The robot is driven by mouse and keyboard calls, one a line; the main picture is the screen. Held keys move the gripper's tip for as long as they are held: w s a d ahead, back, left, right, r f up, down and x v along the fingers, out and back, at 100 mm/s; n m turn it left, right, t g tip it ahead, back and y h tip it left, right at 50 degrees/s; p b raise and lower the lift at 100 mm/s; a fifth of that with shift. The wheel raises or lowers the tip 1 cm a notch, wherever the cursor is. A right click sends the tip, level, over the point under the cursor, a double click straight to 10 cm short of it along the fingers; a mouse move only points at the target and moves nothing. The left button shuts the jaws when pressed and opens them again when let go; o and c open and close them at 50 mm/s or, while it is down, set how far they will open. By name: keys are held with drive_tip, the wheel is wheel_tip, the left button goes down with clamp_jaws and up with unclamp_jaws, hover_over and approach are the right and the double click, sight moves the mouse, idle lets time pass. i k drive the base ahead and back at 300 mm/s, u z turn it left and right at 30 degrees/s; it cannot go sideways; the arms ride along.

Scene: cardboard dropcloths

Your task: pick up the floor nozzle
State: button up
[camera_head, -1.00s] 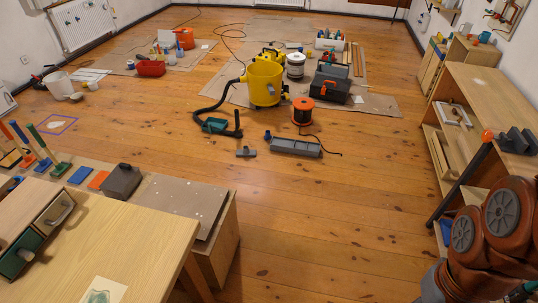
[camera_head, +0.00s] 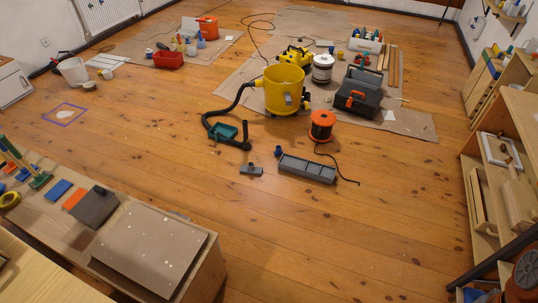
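The floor nozzle (camera_head: 251,170) is a small grey head with a short upright neck. It lies on the bare wooden floor near the middle of the view, left of a long grey tray-like box (camera_head: 307,169). It stands apart from the box and from the dark hose end with a teal part (camera_head: 223,133) behind it. Nothing covers the nozzle. My gripper is not in view; only part of my arm shows at the bottom right corner.
A yellow vacuum drum (camera_head: 284,91) stands behind the nozzle with its black hose curling left. An orange cable reel (camera_head: 321,126) and a black toolbox (camera_head: 358,93) stand to the right. A workbench (camera_head: 150,250) fills the lower left; shelves (camera_head: 505,190) line the right. Floor in front of the nozzle is clear.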

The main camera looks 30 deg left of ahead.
sight(250, 169)
drive_tip(key=u, duration=0.2)
drive_tip(key=i, duration=1.65)
drive_tip(key=u, duration=1.45)
drive_tip(key=i, duration=0.95)
drive_tip(key=u, duration=1.3)
drive_tip(key=i, duration=0.2)
drive_tip(key=z, duration=0.05)
